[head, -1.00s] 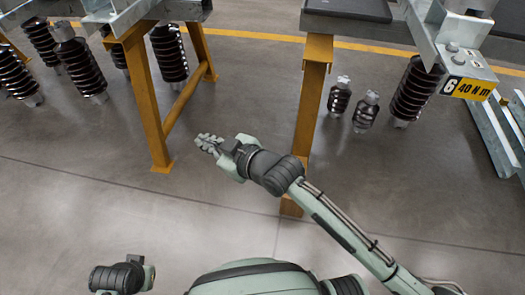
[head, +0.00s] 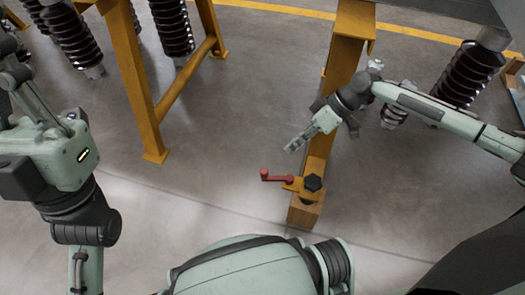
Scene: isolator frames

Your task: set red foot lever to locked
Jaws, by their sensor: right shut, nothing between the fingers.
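No lock marking is legible. My right gripper (head: 292,147) is shut and empty. In the picture it is just above the lever and left of the leg, with a visible gap to the lever. My left arm shows at the left edge, but its gripper is out of view.
Another yellow trestle (head: 140,85) stands to the left. Dark ribbed insulators stand behind it, and another ribbed insulator (head: 468,72) is at the right, behind my right arm. The grey floor (head: 220,130) between the trestles is clear.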

